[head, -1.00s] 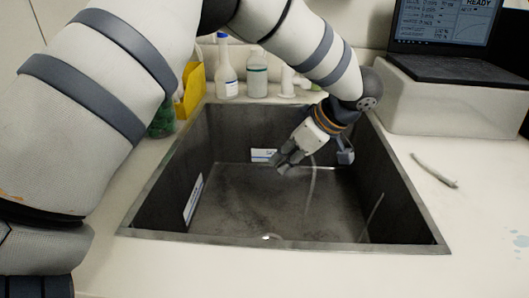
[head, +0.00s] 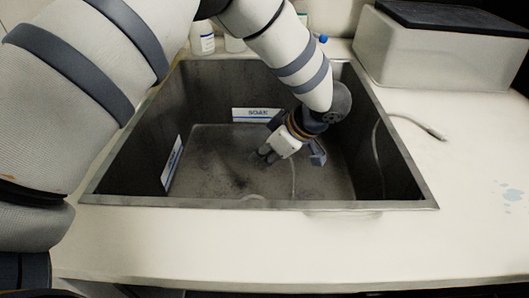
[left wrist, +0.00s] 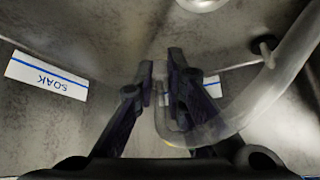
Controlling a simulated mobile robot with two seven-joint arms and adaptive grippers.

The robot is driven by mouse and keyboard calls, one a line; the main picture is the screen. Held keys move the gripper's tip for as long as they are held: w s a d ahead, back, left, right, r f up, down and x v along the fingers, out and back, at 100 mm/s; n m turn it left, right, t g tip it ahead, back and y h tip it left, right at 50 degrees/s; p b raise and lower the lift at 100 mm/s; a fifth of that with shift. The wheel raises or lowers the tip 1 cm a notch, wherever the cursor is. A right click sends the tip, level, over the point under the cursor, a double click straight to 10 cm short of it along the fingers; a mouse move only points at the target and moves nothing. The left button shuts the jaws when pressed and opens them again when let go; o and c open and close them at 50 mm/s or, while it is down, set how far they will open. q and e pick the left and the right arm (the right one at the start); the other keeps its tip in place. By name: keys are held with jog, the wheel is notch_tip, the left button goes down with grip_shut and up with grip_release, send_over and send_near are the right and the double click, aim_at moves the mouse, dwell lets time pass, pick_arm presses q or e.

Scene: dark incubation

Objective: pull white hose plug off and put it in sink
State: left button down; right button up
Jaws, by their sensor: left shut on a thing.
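The dark grey sink (head: 250,68) is set into the pale counter. My left gripper (head: 266,157) is low inside it, pointing down and left. In the left wrist view the fingers (left wrist: 170,75) are close together, with a pale, see-through piece of the clear hose (left wrist: 245,110) between them. The hose curves beside the right finger toward the upper right. In the head view a thin length of hose (head: 293,180) hangs below the gripper. Another hose (head: 408,119) crosses the sink's right rim and ends on the counter in a greyish tip. I cannot make out a separate white plug.
A SOAK label (head: 257,115) is on the far sink wall and another label (head: 172,160) on the left wall. Bottles (head: 203,42) stand behind the sink. A pale box (head: 430,60) bearing a dark laptop is at the back right. The front counter is clear.

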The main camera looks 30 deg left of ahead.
pick_arm(q)
jog(key=shift+f, duration=0.1)
jog(key=c, duration=1.6)
grip_release()
jog(key=shift+o, duration=0.2)
notch_tip(320, 180, up, 7)
jog(key=shift+r+p, duration=0.2)
jog(key=shift+p, duration=0.8)
jog(key=shift+f, duration=0.1)
pick_arm(e)
jog(key=w+r, duration=0.1)
jog(key=w+r+t, duration=0.1)
jog(key=shift+w+r, duration=0.2)
jog(key=shift+w, duration=0.1)
